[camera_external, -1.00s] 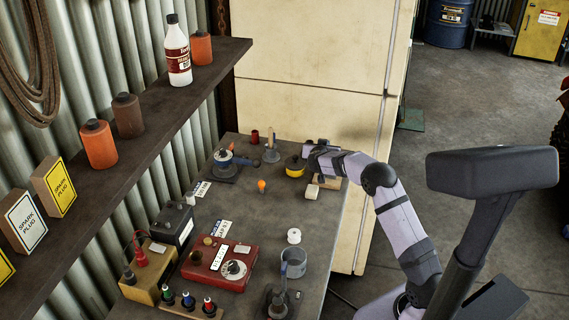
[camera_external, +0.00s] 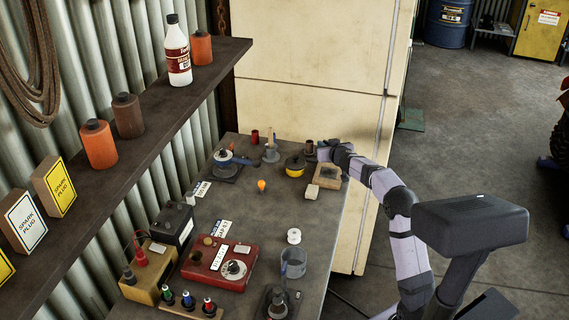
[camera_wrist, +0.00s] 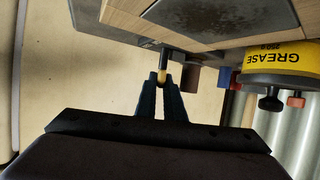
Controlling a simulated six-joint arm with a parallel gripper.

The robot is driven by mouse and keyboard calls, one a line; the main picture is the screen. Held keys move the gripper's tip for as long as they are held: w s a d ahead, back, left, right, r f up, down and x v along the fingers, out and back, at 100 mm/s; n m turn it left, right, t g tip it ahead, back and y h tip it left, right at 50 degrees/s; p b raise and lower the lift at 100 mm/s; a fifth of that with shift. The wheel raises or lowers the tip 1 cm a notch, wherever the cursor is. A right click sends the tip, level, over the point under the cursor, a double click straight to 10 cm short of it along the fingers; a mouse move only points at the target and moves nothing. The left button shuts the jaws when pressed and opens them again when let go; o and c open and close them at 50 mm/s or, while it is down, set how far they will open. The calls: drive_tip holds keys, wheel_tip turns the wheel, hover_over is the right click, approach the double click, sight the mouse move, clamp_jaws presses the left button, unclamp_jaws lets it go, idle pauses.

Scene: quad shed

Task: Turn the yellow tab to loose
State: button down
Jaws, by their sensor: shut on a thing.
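In the wrist view my gripper (camera_wrist: 162,83) has its two dark fingers closed around a small yellow tab (camera_wrist: 162,76). Only a bit of the tab shows between the fingertips. It adjoins a short dark piece below a grey plate and a wooden block (camera_wrist: 200,20). Which way the tab is turned, and any marking for loose, cannot be made out. In the external view my gripper (camera_external: 326,150) is at the far right of the bench, just behind the wooden block (camera_external: 329,170). The tab is hidden there.
A yellow grease tin (camera_external: 295,166) with a dark lid stands close to the left of my gripper; it also shows in the wrist view (camera_wrist: 282,63). A cream cabinet (camera_external: 310,110) rises behind the bench. The bench's right edge is near.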

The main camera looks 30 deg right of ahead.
drive_tip(key=n+y+p, duration=0.1)
drive_tip(key=y+p, duration=0.1)
drive_tip(key=p, duration=0.1)
drive_tip(key=shift+d+r+n+t, duration=0.1)
drive_tip(key=shift+r+n+t, duration=0.05)
drive_tip(key=shift+n+t, duration=0.2)
drive_tip(key=n+y+p, duration=0.2)
drive_tip(key=p, duration=0.3)
drive_tip(key=shift+r+p, duration=0.1)
drive_tip(key=shift+p, duration=0.25)
drive_tip(key=shift+y+p, duration=0.3)
drive_tip(key=shift+p, duration=0.25)
drive_tip(key=shift+n+p, duration=0.25)
drive_tip(key=shift+p, duration=0.25)
drive_tip(key=shift+f+n+y+p, duration=0.3)
drive_tip(key=shift+f+y+p, duration=0.1)
drive_tip(key=shift+p, duration=0.45)
drive_tip(key=c, duration=1.9)
unclamp_jaws()
drive_tip(key=shift+o, duration=0.2)
drive_tip(key=shift+r, duration=0.1)
drive_tip(key=shift+b+v, duration=0.5)
drive_tip(key=shift+v, duration=3.2)
